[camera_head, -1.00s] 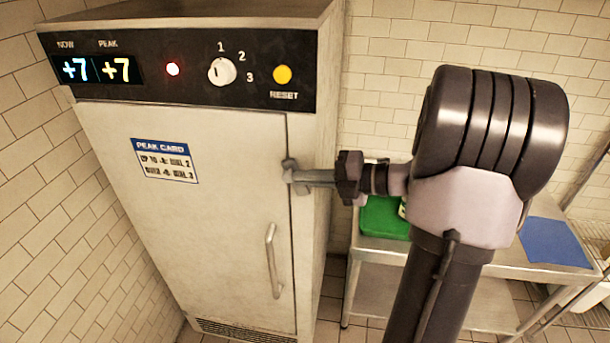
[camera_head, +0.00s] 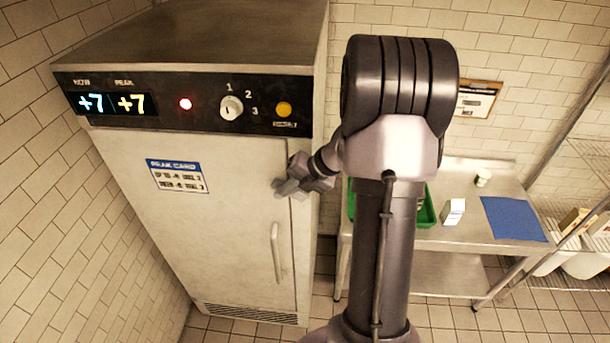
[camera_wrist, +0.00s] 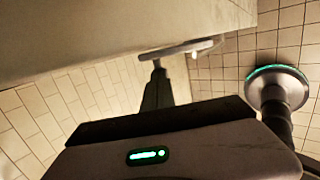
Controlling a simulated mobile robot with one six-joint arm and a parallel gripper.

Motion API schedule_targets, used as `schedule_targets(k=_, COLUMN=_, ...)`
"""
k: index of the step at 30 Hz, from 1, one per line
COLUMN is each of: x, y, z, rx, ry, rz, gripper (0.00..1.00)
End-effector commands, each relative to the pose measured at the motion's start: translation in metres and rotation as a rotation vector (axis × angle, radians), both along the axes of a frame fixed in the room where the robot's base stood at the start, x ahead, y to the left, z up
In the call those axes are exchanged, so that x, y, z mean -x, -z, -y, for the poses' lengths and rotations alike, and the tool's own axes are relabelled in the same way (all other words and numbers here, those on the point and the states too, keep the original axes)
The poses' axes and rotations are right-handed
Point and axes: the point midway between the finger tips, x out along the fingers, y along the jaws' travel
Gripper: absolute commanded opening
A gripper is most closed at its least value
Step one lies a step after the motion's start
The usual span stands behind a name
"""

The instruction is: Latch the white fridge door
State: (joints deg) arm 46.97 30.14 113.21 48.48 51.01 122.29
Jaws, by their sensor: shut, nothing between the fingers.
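The white fridge (camera_head: 185,230) stands at the left in the head view, its door looking flush with the body. A vertical handle (camera_head: 276,252) is on the door's right side. My gripper (camera_head: 287,187) is shut and empty at the upper right edge of the door, above the handle. I cannot tell whether it touches the door; it hides part of the edge there, and the latch is not clear. In the wrist view my dark gripper (camera_wrist: 157,88) points towards a pale bar (camera_wrist: 180,48) beside a broad pale surface.
The control panel (camera_head: 200,103) shows +7 and +7, a red light, a dial and a yellow reset button. A steel table (camera_head: 470,180) with a green tray (camera_head: 427,212), a white carton (camera_head: 453,212) and a blue mat (camera_head: 513,219) stands to the right. Shelving is at far right.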

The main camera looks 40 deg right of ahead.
Motion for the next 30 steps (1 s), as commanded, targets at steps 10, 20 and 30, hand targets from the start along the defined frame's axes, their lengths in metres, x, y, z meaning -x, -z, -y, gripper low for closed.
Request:
schedule_targets(k=10, x=-0.014, y=0.013, z=-0.013, rx=0.006, ry=-0.001, rz=-0.010, gripper=0.00)
schedule_targets(k=20, x=-0.021, y=0.024, z=-0.019, rx=0.005, ry=-0.001, rz=-0.008, gripper=0.00)
schedule_targets(k=30, x=-0.023, y=0.028, z=-0.021, rx=0.004, ry=0.000, rz=-0.008, gripper=0.00)
